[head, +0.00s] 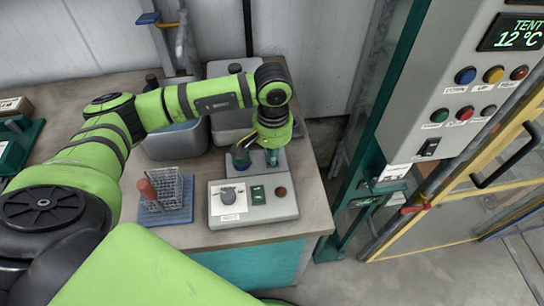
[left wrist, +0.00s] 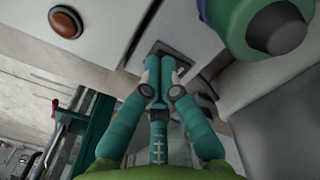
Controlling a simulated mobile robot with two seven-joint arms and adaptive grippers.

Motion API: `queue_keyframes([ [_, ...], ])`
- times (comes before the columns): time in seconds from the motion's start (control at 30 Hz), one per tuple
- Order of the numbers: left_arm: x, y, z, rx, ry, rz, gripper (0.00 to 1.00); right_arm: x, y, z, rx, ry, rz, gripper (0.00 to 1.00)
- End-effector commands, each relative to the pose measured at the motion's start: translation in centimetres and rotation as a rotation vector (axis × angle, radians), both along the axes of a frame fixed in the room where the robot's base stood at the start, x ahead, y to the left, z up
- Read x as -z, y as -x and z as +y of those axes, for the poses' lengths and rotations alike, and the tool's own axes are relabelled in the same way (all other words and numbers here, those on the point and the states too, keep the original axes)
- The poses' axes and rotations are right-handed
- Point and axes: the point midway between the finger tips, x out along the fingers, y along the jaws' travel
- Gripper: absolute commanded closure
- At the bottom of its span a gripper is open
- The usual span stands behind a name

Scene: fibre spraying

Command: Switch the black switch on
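In the left wrist view, the teal fingers of my left gripper (left wrist: 162,76) are together with no visible gap. Their tips are over a dark square fitting (left wrist: 168,50) on a light grey surface, apparently a black switch, mostly hidden by the fingers. I cannot tell whether they touch it. In the head view, my left gripper (head: 271,158) points down at the small grey unit (head: 240,171) behind the bench control box (head: 265,209). Another black switch (head: 429,148) is on the upright panel (head: 405,132) at right, away from the gripper. My right gripper is not in view.
A blue rack (head: 174,213) holds a red-handled tool. Grey containers (head: 175,143) stand behind. A yellow-framed door (head: 470,205) is right.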

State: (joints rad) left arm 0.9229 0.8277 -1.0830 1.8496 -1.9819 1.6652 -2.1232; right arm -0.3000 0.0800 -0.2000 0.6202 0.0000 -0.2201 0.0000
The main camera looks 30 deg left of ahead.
Motion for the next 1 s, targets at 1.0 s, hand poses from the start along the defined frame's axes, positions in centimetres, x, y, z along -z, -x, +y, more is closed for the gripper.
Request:
queue_keyframes([
  [1.0, -4.5, 0.0, 0.0, 0.000, 0.000, -0.001, 1.00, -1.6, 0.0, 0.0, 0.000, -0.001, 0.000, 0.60],
])
